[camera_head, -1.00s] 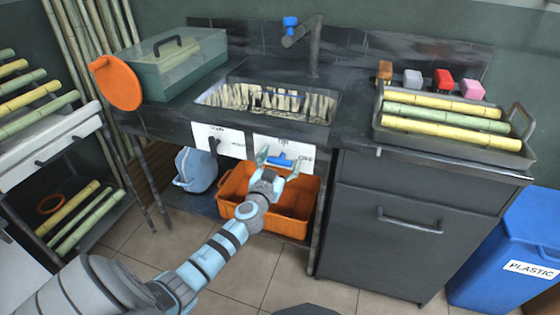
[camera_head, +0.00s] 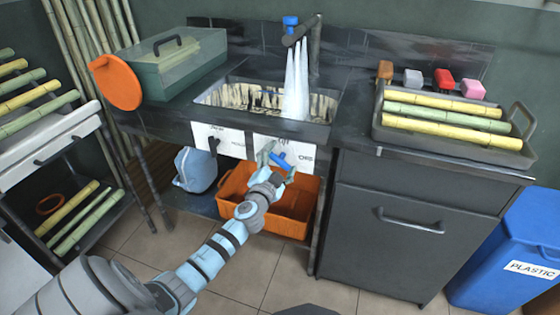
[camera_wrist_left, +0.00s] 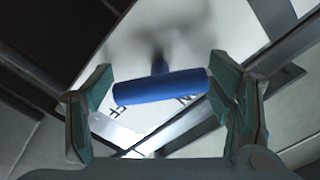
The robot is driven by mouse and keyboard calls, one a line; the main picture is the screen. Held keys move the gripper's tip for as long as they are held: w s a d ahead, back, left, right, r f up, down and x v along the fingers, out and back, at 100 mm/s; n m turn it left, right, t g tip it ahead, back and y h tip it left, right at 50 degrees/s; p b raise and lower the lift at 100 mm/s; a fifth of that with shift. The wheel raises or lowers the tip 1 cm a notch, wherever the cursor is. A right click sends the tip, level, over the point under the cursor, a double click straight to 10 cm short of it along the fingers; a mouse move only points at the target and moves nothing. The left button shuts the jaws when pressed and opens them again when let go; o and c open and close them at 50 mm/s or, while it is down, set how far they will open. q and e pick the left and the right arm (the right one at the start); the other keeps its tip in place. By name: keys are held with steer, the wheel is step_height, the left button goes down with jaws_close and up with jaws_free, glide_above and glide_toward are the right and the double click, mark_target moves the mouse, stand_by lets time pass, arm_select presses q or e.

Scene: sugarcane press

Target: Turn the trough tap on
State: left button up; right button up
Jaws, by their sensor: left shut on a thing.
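The trough (camera_head: 222,108) is a dark sink in the counter with the tap spout (camera_head: 301,34) above it. White water (camera_head: 295,85) streams from the spout into the trough. A blue handle (camera_head: 281,159) sits on a white panel (camera_head: 302,151) at the trough's front and is tilted. My left gripper (camera_head: 277,157) is shut on this handle. In the left wrist view the blue handle (camera_wrist_left: 160,87) lies lengthwise between the two fingers, one at each end. My right gripper is out of view.
A second white panel (camera_head: 222,140) is to the left. A tray of cane (camera_head: 456,146) and several coloured blocks stand on the right counter.

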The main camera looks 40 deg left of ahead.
arm_select(q)
steer(key=m, duration=0.2)
steer(key=shift+m, duration=2.1)
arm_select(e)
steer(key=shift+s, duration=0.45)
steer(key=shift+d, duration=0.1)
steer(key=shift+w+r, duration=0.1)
arm_select(q)
steer(key=o, duration=1)
steer(key=shift+o, duration=0.2)
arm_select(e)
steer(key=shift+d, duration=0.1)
arm_select(q)
steer(key=v, duration=1.2)
steer(key=shift+d, duration=0.1)
